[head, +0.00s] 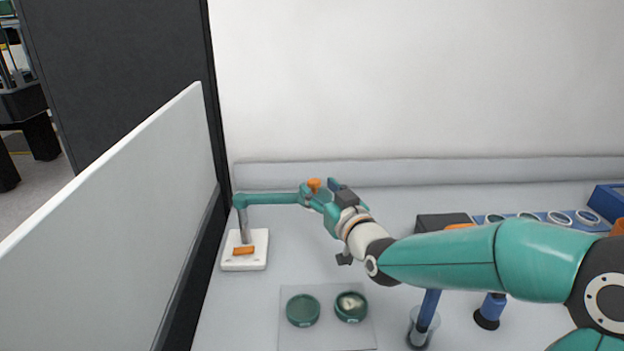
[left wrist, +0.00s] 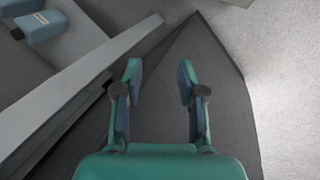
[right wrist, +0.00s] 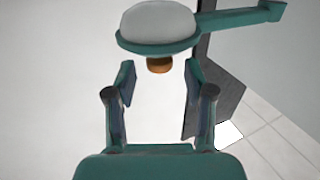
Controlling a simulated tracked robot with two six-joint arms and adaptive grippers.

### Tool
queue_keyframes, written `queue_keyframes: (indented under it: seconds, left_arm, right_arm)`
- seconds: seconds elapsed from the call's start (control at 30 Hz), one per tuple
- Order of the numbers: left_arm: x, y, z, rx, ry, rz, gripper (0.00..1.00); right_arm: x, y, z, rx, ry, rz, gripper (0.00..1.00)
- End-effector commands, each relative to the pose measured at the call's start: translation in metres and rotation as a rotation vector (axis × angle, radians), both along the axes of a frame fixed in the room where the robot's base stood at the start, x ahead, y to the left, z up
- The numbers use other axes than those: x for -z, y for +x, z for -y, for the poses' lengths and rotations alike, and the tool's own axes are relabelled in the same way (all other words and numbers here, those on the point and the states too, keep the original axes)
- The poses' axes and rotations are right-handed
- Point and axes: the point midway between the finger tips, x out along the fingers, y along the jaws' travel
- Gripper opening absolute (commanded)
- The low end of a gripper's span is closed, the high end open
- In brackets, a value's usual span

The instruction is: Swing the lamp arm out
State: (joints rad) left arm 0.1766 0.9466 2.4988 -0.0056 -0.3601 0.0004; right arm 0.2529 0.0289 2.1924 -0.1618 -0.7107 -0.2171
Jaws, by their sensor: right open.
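The lamp stands at the back left of the bench in the head view, with a white base (head: 233,266), a grey post (head: 245,228) and a teal arm (head: 270,198) reaching right. An orange knob (head: 314,184) sits at the arm's far end. My right gripper (head: 322,199) is at that end; its fingers partly overlap the lamp there. In the right wrist view the orange knob (right wrist: 159,65) lies under the pale lamp head (right wrist: 158,25), between the open fingertips (right wrist: 158,80), with a gap on each side. My left gripper (left wrist: 160,75) is open and empty in its wrist view.
A pale low partition (head: 120,210) runs along the left. A mat (head: 290,340) with two round dishes (head: 302,310) lies in front of the lamp. A blue rack (head: 538,215) holding round lenses stands at the right, partly behind my right arm.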

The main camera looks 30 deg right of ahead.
Motion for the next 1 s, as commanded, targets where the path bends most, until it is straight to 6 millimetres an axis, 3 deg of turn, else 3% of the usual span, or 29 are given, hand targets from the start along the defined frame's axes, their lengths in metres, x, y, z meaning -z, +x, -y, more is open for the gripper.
queue_keyframes:
  seconds: [0.23, 0.6, 0.93, 1.0]
  left_arm:
    - [-0.007, 0.000, 0.000, 0.000, 0.000, 0.000, 0.40]
    - [-0.007, 0.000, 0.000, 0.000, 0.000, 0.000, 0.40]
    - [-0.007, 0.000, 0.000, 0.000, 0.000, 0.000, 0.40]
    - [-0.007, 0.000, 0.000, 0.000, 0.000, 0.000, 0.40]
  right_arm:
    - [-0.001, 0.030, 0.005, 0.000, 0.000, 0.000, 0.54]
    - [0.000, 0.035, 0.006, 0.001, 0.000, 0.001, 0.54]
    - [0.000, 0.035, 0.007, 0.002, 0.000, 0.000, 0.00]
    - [0.000, 0.035, 0.006, 0.002, 0.000, 0.000, 0.00]
